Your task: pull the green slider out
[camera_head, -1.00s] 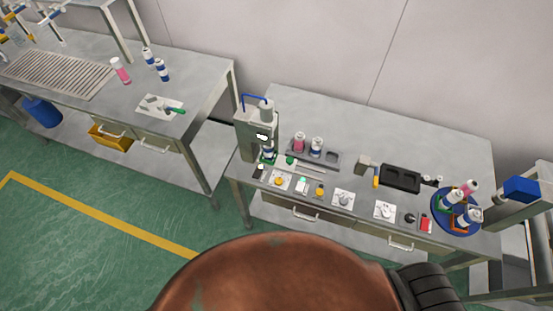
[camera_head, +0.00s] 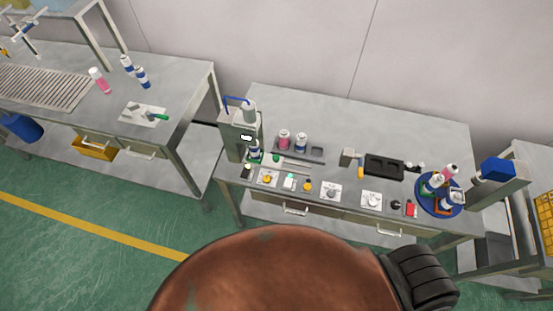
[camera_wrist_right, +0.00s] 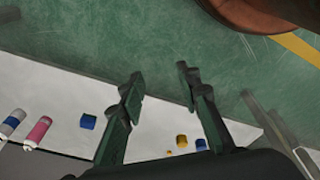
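The crimping machine (camera_head: 240,137) stands at the left end of the middle bench, with a blue-and-white can (camera_head: 254,148) in it. A small green part (camera_head: 254,159), which looks like the slider, shows at the can's foot; its details are too small to tell. A round green knob (camera_head: 276,158) sits just right of it. My right gripper (camera_wrist_right: 160,82) is open and empty in the right wrist view, with green floor between its fingertips. It is not in the head view, so its distance from the slider cannot be told. My left gripper is not in view.
The middle bench (camera_head: 400,125) carries a rack (camera_head: 316,154) with cans, several small parts along its front, and a blue turntable (camera_head: 427,207) with cans. Another bench (camera_head: 190,82) stands left across a gap. My brown body hides the floor in front.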

